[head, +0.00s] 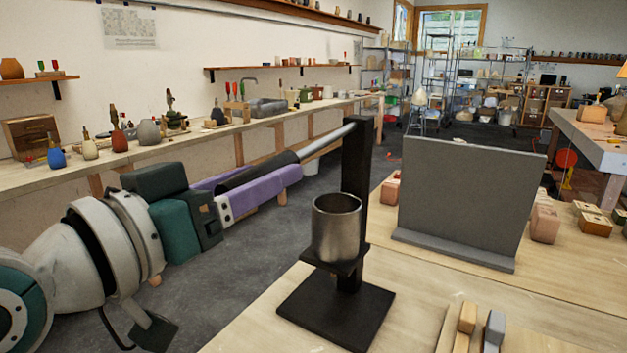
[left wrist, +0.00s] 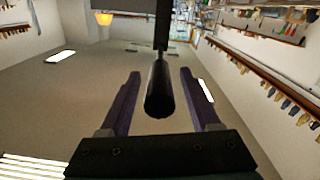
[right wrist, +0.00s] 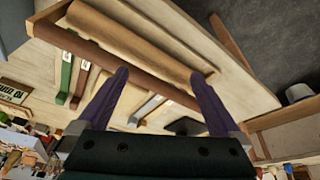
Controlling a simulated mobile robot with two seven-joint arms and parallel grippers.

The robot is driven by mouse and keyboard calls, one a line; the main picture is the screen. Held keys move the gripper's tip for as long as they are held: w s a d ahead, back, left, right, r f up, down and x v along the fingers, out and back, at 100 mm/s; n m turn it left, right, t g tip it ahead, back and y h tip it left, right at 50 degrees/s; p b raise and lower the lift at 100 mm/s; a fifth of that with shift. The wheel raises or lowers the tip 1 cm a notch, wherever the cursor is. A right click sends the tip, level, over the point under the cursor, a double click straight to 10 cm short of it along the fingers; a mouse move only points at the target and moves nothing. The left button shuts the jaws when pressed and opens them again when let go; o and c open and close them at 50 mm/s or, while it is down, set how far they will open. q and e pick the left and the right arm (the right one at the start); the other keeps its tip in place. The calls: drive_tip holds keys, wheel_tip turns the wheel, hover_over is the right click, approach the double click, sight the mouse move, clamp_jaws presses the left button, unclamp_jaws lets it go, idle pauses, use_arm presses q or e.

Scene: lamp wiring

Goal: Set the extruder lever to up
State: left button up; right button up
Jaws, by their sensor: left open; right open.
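The extruder is a black stand (head: 350,315) with a tall post (head: 357,165) and a grey metal cylinder (head: 336,228) on a bracket, on the wooden table. Its lever, a silver rod (head: 325,140) with a black handle (head: 250,175), runs from the post top and slants down to the left in the head view. My left gripper (head: 285,174) is open, its purple fingers on either side of the handle. The left wrist view shows the handle (left wrist: 159,92) between the spread fingers, with gaps on both sides. My right gripper (right wrist: 165,85) is open and empty, seen only in its own wrist view.
A grey upright panel (head: 470,200) stands right of the extruder. Small blocks (head: 467,318) lie at the table's front. The right wrist view shows a brown roll (right wrist: 130,40) and coloured strips (right wrist: 64,78) on wood. A long bench (head: 200,140) lines the left wall.

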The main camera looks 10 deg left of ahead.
use_arm(q)
clamp_jaws()
idle(0.5)
idle(0.9)
